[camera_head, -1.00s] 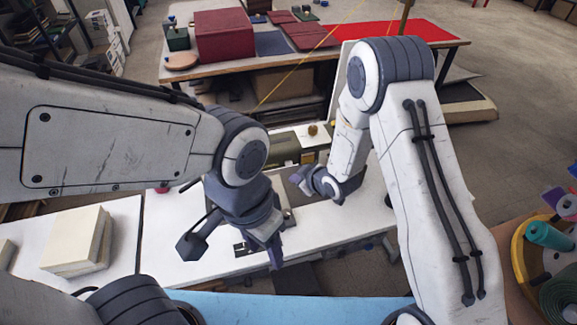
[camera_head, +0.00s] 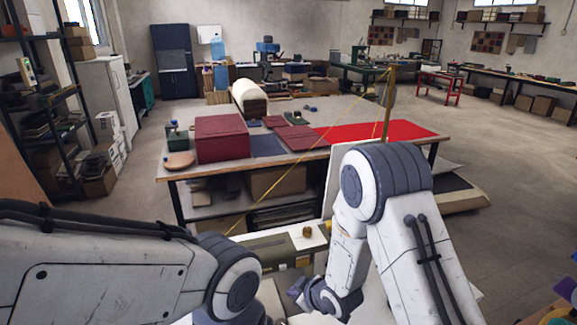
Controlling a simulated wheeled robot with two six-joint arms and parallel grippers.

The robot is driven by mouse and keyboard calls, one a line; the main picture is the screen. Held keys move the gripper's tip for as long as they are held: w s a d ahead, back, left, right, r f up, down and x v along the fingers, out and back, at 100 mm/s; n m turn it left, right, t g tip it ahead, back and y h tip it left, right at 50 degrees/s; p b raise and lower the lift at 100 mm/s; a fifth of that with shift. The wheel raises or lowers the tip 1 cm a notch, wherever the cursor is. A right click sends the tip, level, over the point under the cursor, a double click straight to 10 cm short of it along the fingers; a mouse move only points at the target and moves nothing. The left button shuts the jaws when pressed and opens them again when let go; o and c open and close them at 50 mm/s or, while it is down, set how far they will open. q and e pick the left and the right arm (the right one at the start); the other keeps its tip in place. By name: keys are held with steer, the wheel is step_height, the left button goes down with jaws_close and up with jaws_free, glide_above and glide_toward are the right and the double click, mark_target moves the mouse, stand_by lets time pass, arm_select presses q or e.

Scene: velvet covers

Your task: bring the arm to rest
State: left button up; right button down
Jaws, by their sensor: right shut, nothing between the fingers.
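My right arm (camera_head: 405,230) comes in from the lower right and bends down at its dark joint. My right gripper (camera_head: 297,288) is at the bottom middle, small and partly hidden by its own wrist, with its dark fingers shut and nothing seen between them. It is above the white-topped sewing table (camera_head: 268,298), and I cannot tell how high. My left arm (camera_head: 110,265) comes in from the left, and its gripper lies below the picture's edge.
A long worktable (camera_head: 345,155) ahead carries a dark red box (camera_head: 221,138), red velvet (camera_head: 375,131) and several covers. An olive sewing machine (camera_head: 275,252) stands close to the arms. Shelves (camera_head: 50,100) line the left wall. Floor at the right (camera_head: 510,200) is clear.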

steer(key=s+d+r+m+g+h+b, duration=0.1)
steer(key=s+r, duration=0.3)
steer(key=s, duration=0.5)
steer(key=s+d+r+m+g+h+b, duration=0.1)
steer(key=s+r, duration=0.4)
steer(key=s, duration=0.5)
steer(key=s+d+r+m+g+h+b, duration=0.1)
steer(key=s+r+g+h+b, duration=0.1)
steer(key=s, duration=0.7)
step_height(320, 180, up, 3)
steer(key=g+b, duration=0.1)
steer(key=g, duration=0.2)
steer(key=shift+s+d+f+m, duration=0.15)
steer(key=shift+s+d+m, duration=0.2)
steer(key=shift+s+m, duration=0.05)
